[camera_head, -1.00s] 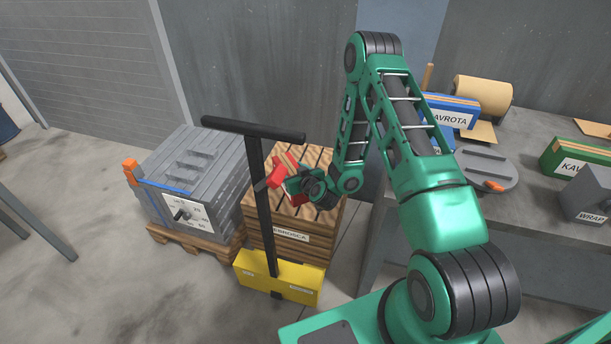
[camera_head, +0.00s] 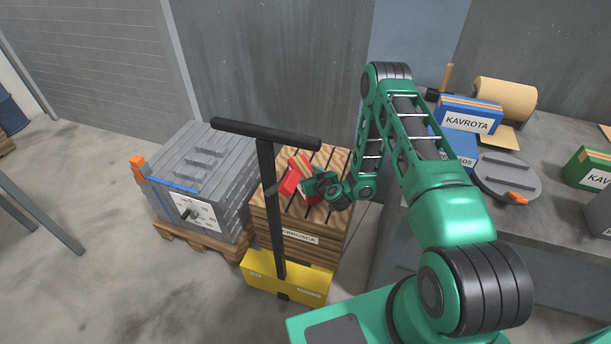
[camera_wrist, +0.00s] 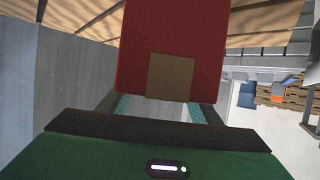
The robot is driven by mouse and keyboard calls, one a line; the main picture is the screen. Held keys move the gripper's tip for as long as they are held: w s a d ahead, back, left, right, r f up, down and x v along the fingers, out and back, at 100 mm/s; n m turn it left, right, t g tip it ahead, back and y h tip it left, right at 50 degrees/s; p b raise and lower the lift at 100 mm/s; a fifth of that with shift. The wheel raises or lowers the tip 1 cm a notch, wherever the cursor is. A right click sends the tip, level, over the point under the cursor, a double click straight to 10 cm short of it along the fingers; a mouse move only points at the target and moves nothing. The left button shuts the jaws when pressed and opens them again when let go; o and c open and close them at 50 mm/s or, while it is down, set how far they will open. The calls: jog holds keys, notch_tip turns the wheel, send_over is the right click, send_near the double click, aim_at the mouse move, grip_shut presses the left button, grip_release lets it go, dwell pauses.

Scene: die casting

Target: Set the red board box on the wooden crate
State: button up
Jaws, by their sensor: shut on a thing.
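The red board box (camera_head: 289,182) is tilted in my gripper (camera_head: 309,186), over the top of the wooden crate (camera_head: 329,164). In the wrist view the red box (camera_wrist: 175,35) fills the upper middle, with a tan patch on its near face. My gripper (camera_wrist: 158,108) is shut on the box, a finger showing at each side. The crate's slats (camera_wrist: 75,14) show behind the box. Whether the box touches the slats I cannot tell. A black pole partly hides the crate in the head view.
A black T-handle (camera_head: 270,165) rises from a yellow base (camera_head: 287,279) before the crate. A grey machine block (camera_head: 200,170) stands on a pallet to the left. A grey workbench (camera_head: 540,240) with blue and green boxes is at the right.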

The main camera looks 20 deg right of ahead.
jog(key=shift+d+f, duration=0.1)
jog(key=shift+f, duration=0.45)
jog(key=o, duration=1.7)
jog(key=shift+f, duration=0.1)
jog(key=shift+o, duration=0.2)
